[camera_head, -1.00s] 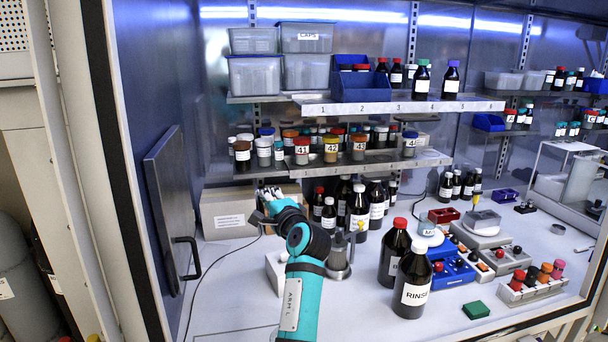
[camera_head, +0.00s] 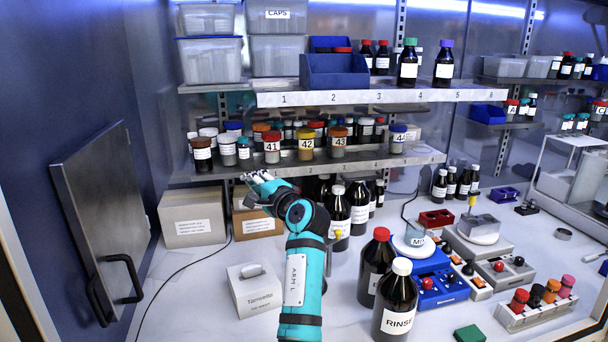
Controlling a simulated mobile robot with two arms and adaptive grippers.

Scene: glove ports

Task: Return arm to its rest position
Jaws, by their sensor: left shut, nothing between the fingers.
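My left arm, teal and labelled ARM L, reaches up from the bottom middle of the head view. My left gripper (camera_head: 260,178) is at its tip, just below the lower shelf and in front of a brown cardboard box. It is shut and small in view, with nothing seen in it. The dark bottles behind the arm are partly hidden by it. My right gripper is not in view.
The lower shelf (camera_head: 400,160) holds jars 41 to 44. A tissue box (camera_head: 253,289) stands close left of my arm. The RINSE bottle (camera_head: 396,303) and another dark bottle (camera_head: 375,268) stand close right. An open metal door (camera_head: 98,215) is at left.

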